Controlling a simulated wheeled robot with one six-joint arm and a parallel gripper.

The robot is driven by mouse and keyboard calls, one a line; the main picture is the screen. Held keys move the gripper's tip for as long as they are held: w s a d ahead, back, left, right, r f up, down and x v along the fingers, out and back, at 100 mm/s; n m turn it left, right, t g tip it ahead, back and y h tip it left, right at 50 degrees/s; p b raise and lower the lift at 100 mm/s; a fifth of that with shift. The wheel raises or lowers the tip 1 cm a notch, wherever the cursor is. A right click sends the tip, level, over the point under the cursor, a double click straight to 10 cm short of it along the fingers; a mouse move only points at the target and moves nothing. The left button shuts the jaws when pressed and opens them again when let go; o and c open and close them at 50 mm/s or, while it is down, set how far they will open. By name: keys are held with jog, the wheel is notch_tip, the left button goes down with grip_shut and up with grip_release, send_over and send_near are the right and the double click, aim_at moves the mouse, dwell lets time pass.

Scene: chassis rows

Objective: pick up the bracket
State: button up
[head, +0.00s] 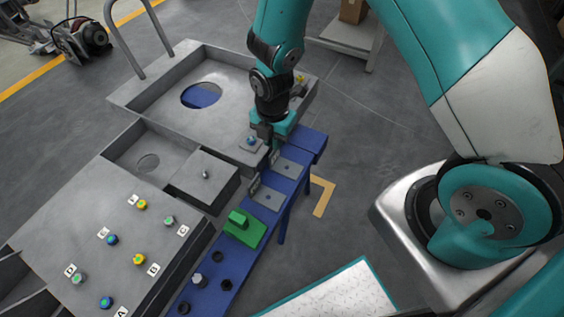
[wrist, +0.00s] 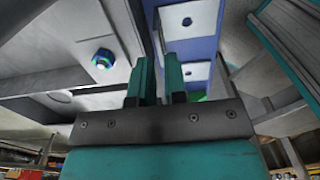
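Two grey L-shaped brackets, each with a hole, sit on the narrow blue bench. One bracket (head: 288,168) is near the bench's far end, and a second bracket (head: 267,198) is closer to me. In the wrist view two holed grey plates (wrist: 188,20) (wrist: 196,73) show on the blue surface, beyond and right of the fingers. My gripper (head: 268,144) points down near the far bracket, at the edge between bench and chassis. I cannot tell whether a finger touches the bracket.
The grey chassis (head: 130,192) runs along the bench's left side, with raised walls and several coloured bolts. A green block (head: 243,229) and several dark nuts (head: 218,257) are on the near bench. Floor right of the bench is clear.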

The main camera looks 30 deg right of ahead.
aim_at(274, 163)
jog(key=shift+a+f, duration=0.1)
jog(key=shift+f, duration=2.65)
grip_shut()
jog(key=shift+r, duration=0.15)
